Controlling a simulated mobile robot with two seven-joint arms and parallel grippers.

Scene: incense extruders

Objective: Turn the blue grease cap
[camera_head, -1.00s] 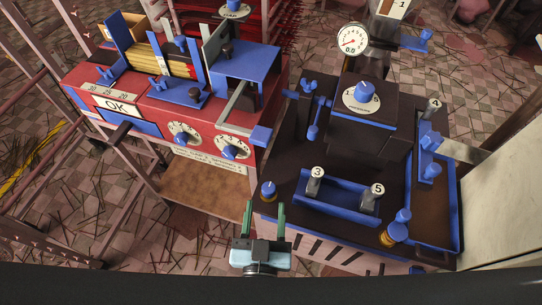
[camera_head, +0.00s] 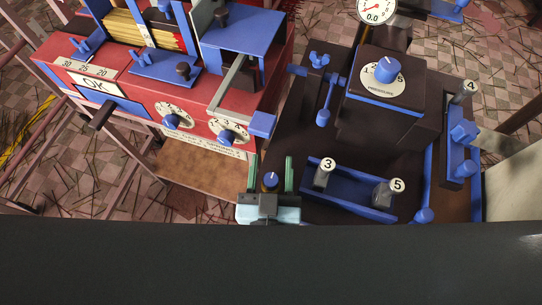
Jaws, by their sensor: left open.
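A small blue cap (camera_head: 270,182) with a white mark on top stands at the front left corner of the dark machine. I take it for the grease cap. My left gripper (camera_head: 271,161) is open, with its two green fingers pointing away from me. In the picture the cap shows between the fingers, with a gap on each side. I cannot tell whether the fingers are level with it or above it. The lower part of the cap is partly hidden by the gripper body. My right gripper is not in view.
A blue tray (camera_head: 345,187) with posts marked 3 and 5 lies right of the cap. A block with a blue dial (camera_head: 386,68) stands behind it. The red machine (camera_head: 135,85) with two dials is at the left. Another blue knob (camera_head: 424,216) is at the right.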

